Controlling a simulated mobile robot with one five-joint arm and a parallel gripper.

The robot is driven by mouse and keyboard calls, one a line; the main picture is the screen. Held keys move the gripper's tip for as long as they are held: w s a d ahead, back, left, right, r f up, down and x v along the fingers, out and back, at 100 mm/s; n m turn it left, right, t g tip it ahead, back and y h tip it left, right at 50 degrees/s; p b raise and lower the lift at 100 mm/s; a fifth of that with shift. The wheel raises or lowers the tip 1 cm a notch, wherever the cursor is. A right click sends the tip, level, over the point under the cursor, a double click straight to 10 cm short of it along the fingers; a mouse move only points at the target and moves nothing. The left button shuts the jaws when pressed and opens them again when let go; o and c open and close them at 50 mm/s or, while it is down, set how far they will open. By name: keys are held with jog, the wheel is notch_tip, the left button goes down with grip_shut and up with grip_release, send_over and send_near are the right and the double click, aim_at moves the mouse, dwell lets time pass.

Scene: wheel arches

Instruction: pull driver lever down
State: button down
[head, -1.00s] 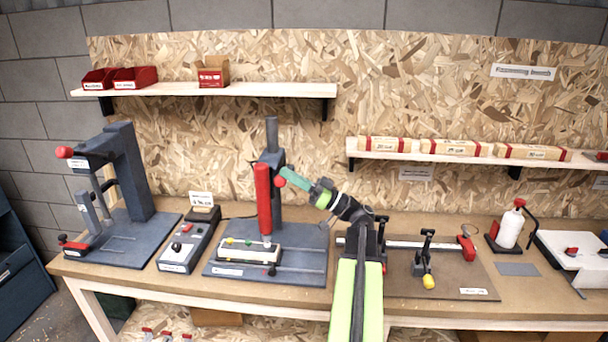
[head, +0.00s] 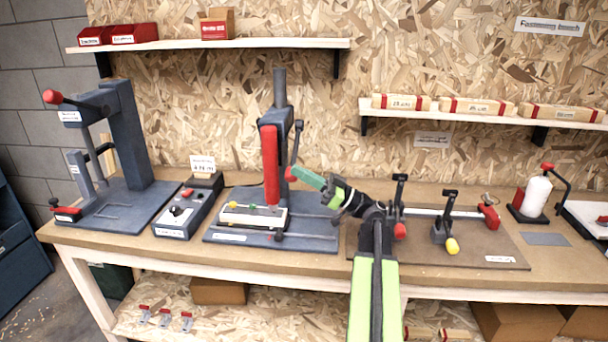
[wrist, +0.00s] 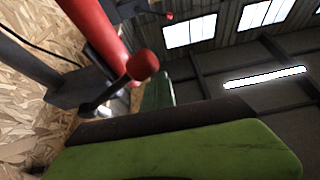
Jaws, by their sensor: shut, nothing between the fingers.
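The red driver (head: 270,165) stands upright on a dark post over a dark baseplate (head: 315,230), left of my gripper. The driver lever is a dark rod with a red ball knob (head: 290,174), right of the red body. In the wrist view the knob (wrist: 142,65) sits on the rod close to my finger, with the red body behind. My gripper (head: 300,176) is shut and empty, its green tip beside the knob. I cannot tell whether they touch. A pale block with coloured knobs (head: 254,218) lies beneath the driver.
A dark press (head: 130,140) with a red-knobbed lever and a control box (head: 188,207) stand to the left. A clamp board (head: 440,250) lies to the right of my arm. Shelves (head: 205,45) hang on the wall behind.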

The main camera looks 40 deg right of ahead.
jog(key=shift+f+b, duration=0.4)
jog(key=shift+f, duration=0.15)
jog(key=s+d+r+p, duration=0.6)
jog(key=s+r+p, duration=0.4)
jog(key=r+p, duration=0.1)
jog(key=shift+s+r+p, duration=0.15)
jog(key=shift+r+p, duration=0.15)
jog(key=shift+r, duration=0.05)
